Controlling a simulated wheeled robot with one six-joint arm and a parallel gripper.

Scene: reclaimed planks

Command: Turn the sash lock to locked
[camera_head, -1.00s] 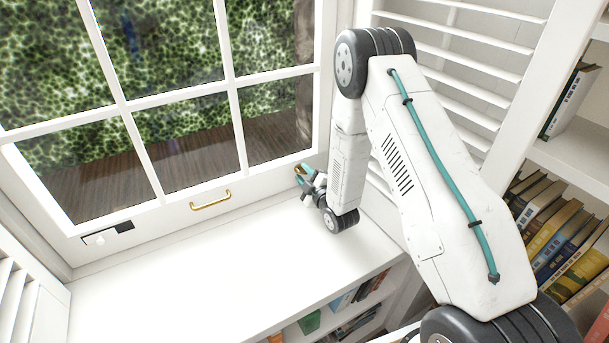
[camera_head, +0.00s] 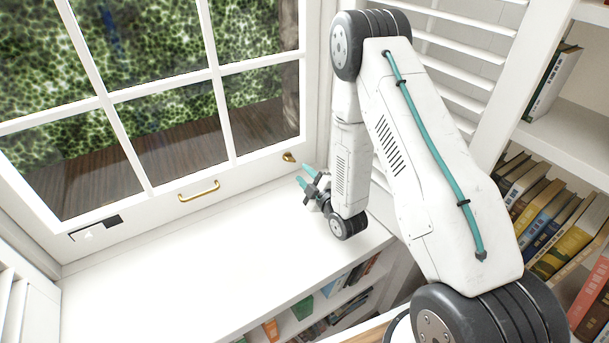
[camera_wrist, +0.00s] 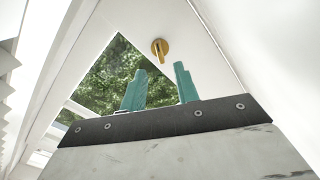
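The sash lock is a small brass piece (camera_head: 289,157) on the white bottom rail of the window, near its right end. In the wrist view the lock (camera_wrist: 158,48) shows as a round brass base with a short lever pointing down in the picture, slightly right. My gripper (camera_head: 308,178) has teal fingers and is just right of and below the lock in the head view, apart from it. In the wrist view the gripper (camera_wrist: 160,88) is open, its fingers spread with nothing between them. The lock lies beyond the fingertips, above the gap.
A brass pull handle (camera_head: 199,191) sits mid-rail. A black-and-white plate (camera_head: 97,228) is at the rail's left. The white sill (camera_head: 210,255) is clear. White louvred shutters (camera_head: 455,55) stand close behind my arm, and bookshelves (camera_head: 560,140) are at the right.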

